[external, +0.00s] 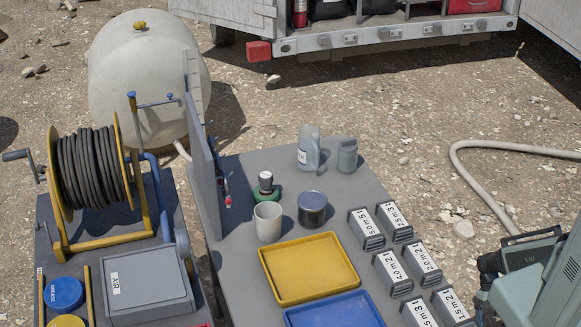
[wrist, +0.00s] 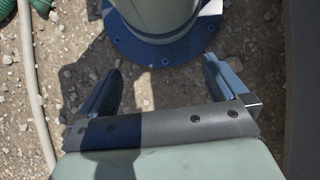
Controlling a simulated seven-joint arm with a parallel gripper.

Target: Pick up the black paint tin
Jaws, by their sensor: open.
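The black paint tin (external: 312,208) is a short dark cylinder with a grey-blue top. It stands upright on the grey table (external: 235,265), just right of a pale cup (external: 268,221) and behind the yellow tray (external: 310,268). My gripper (wrist: 160,65) is open and empty in the wrist view, its two fingers spread over gravel ground and my bolted base. The tin does not show in the wrist view. In the external view my arm is at the lower right edge, well away from the tin; the fingers cannot be made out there.
A blue tray (external: 333,312) lies in front of the yellow one. Several labelled blocks (external: 394,222) stand to the right. A bottle (external: 308,148) and a grey jar (external: 347,155) stand behind the tin. An upright panel (external: 203,150) and hose reel (external: 90,170) are left.

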